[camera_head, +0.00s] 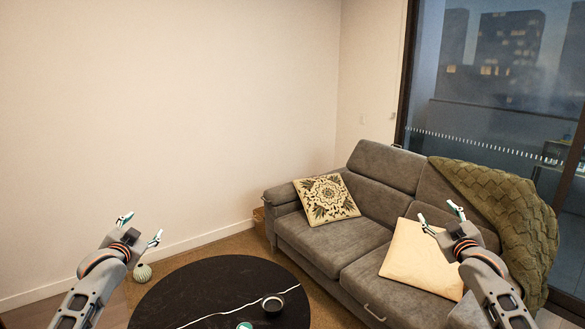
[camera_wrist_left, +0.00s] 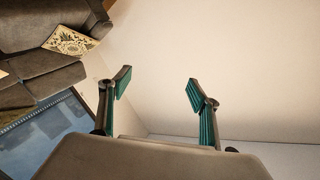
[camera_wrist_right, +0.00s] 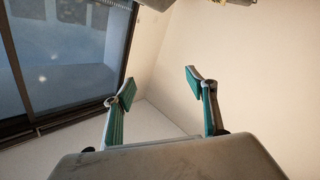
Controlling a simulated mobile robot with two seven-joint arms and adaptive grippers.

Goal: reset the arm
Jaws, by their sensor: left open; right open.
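My left gripper (camera_head: 140,229) is raised at the lower left of the head view, in front of the pale wall. Its fingers are spread and empty, and they also show apart in the left wrist view (camera_wrist_left: 158,88). My right gripper (camera_head: 441,217) is raised at the lower right of the head view, in front of the sofa as seen there. Its fingers are spread and empty, as the right wrist view (camera_wrist_right: 158,90) also shows. Both of my arms come up from the bottom edge of the head view.
A black round table (camera_head: 205,285) at the bottom centre bears a dark round bowl (camera_head: 273,304). A grey sofa (camera_head: 325,238) with cushions and a green knitted throw (camera_head: 515,205) stands at the right. A ribbed vase (camera_head: 142,272) is near my left gripper in the picture.

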